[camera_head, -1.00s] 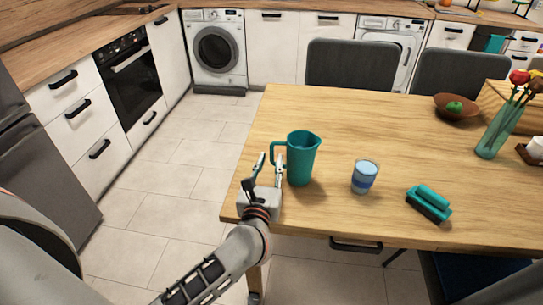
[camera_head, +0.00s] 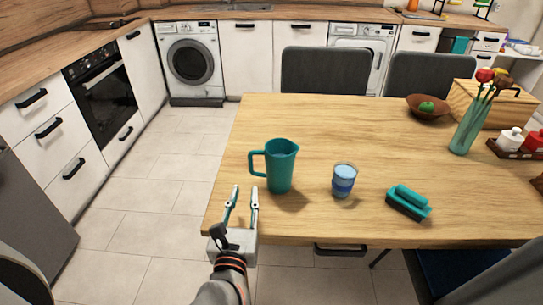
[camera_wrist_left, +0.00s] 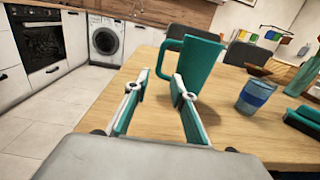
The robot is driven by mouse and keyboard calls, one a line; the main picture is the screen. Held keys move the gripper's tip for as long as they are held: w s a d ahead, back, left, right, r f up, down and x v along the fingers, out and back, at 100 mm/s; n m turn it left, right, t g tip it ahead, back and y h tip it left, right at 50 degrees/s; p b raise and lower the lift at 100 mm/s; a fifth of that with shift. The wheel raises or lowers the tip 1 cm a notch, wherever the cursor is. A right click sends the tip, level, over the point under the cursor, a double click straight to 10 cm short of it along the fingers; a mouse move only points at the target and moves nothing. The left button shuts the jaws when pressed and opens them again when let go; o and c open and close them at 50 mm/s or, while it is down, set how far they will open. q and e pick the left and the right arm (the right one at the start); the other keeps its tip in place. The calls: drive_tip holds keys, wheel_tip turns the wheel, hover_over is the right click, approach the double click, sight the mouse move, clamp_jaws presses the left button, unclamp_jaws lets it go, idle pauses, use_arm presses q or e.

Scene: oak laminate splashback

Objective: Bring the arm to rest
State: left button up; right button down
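My left gripper (camera_head: 241,207) is open and empty at the table's near left corner. Its two fingers stand apart and point away from me. A teal jug (camera_head: 280,167) stands upright on the wooden table (camera_head: 340,115), just beyond the gripper, with its handle to the left. In the left wrist view the jug (camera_wrist_left: 201,67) is beyond the fingers (camera_wrist_left: 155,107), clear of the gap between them. My right gripper is in neither view.
Farther right are a brown bowl (camera_head: 418,113) with a green fruit and a vase (camera_head: 466,133) with flowers. Dark chairs (camera_head: 322,70) line the far side. Open floor (camera_head: 165,170) lies left.

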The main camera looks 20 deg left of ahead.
use_arm(q)
drive_tip(key=shift+r+m, duration=0.25)
drive_tip(key=shift+m, duration=0.15)
drive_tip(key=s+d+f+m+t+h+p, duration=0.1)
drive_tip(key=s+d+m+h, duration=0.25)
drive_tip(key=m, duration=0.85)
drive_tip(key=s+d+m+t+h+p, duration=0.15)
drive_tip(key=d+m+h, duration=0.3)
drive_tip(key=m, duration=0.65)
drive_tip(key=s+a+f+m+g+p, duration=0.1)
drive_tip(key=s+f+m+g, duration=0.3)
drive_tip(key=f+m, duration=0.5)
drive_tip(key=s+a+f+m+g+p, duration=0.1)
drive_tip(key=s+a+f+m+g, duration=0.3)
drive_tip(key=s+f+m, duration=0.5)
wheel_tip(320, 180, down, 4)
drive_tip(key=shift+r+m+g+y, duration=0.2)
drive_tip(key=shift+m+g+y, duration=0.2)
drive_tip(key=shift+m+g, duration=0.3)
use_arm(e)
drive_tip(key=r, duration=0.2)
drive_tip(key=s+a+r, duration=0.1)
